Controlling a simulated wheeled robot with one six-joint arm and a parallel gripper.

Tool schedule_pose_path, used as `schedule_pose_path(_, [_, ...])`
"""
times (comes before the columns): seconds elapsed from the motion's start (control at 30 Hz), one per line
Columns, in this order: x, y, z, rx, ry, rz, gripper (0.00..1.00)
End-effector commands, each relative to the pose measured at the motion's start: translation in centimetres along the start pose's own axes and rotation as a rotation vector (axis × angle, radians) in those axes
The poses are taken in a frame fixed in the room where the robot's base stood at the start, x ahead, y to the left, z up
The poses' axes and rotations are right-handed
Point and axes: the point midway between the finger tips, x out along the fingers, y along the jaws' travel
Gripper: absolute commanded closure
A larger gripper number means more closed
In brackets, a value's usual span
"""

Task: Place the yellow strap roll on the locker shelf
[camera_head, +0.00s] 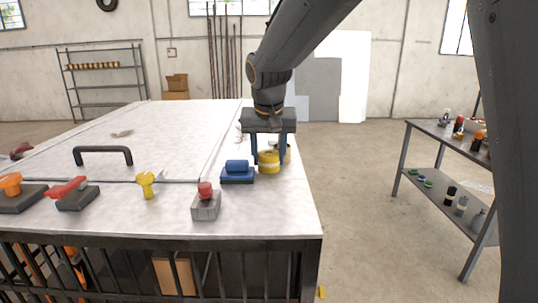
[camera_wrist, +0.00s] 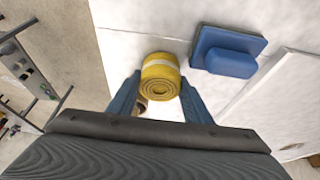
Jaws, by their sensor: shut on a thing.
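The yellow strap roll (camera_head: 268,162) has a pale band and is at the right edge of the white table. It also shows in the wrist view (camera_wrist: 160,77), with its coiled end facing the camera. My gripper (camera_head: 270,160) points down at the roll, with a blue finger on each side of it. In the wrist view my gripper (camera_wrist: 160,92) has its fingers at the two sides of the roll. The roll looks to be at the table surface; I cannot tell whether it is lifted. The locker shelf cannot be made out for certain.
A blue block on a base (camera_head: 237,172) stands just left of the roll. A grey block with a red knob (camera_head: 206,202) and a yellow knob (camera_head: 147,184) are nearer. A grey two-level table (camera_head: 428,178) with bottles stands right, across open floor. Metal shelving (camera_head: 105,88) stands back left.

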Motion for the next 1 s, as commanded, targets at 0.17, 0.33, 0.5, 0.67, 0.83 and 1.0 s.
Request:
schedule_pose_path(0.17, [0.3,0.0,0.1,0.000,0.000,0.000,0.52])
schedule_pose_path(0.33, [0.2,0.0,0.1,0.000,0.000,0.000,0.36])
schedule_pose_path(0.5, [0.2,0.0,0.1,0.000,0.000,0.000,0.36])
schedule_pose_path(0.67, [-0.5,0.0,-0.1,0.000,0.003,-0.001,0.36])
schedule_pose_path(0.83, [-3.0,0.0,-0.1,0.001,0.005,-0.002,0.36])
schedule_pose_path(1.0, [-6.6,-0.1,-0.1,0.000,0.005,-0.002,0.36])
